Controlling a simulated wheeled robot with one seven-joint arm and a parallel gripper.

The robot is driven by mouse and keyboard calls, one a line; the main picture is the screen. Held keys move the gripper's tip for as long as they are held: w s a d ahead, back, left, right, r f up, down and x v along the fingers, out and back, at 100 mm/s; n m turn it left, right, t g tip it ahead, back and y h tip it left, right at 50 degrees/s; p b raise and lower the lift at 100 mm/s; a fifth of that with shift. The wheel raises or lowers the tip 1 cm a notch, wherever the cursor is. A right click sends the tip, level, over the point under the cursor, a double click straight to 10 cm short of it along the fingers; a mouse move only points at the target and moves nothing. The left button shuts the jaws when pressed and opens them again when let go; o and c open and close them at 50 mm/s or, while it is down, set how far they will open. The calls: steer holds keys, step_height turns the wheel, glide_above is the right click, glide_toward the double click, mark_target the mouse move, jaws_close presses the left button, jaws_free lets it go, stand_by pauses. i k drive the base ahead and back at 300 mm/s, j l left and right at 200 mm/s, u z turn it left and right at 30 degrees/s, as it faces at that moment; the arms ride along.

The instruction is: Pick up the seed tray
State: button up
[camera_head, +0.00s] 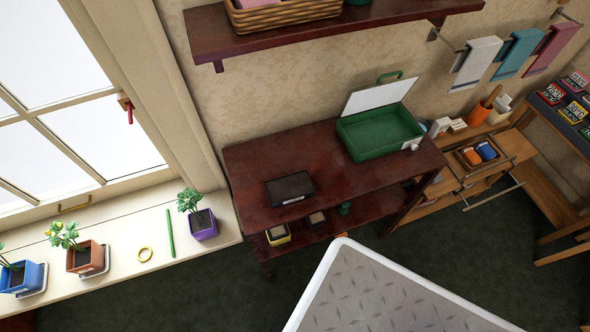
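The seed tray appears to be the small, dark, rectangular tray (290,188) with a pale label on its front side. It lies flat near the left front part of the dark red wooden table (330,165). Nothing covers it, and its inside looks dark. My gripper is not in view.
An open green box (375,140) with its white lid raised stands at the table's right back. Small pots (278,235) sit on the lower shelf. A wall shelf (300,33) hangs above. A plant in a purple pot (203,226) stands on the windowsill at left.

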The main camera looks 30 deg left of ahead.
mark_target(286, 189)
steer(key=u, duration=1.5)
steer(key=j+z, duration=0.5)
steer(key=j, duration=0.35)
steer(key=j+z, duration=0.5)
steer(key=j, duration=0.35)
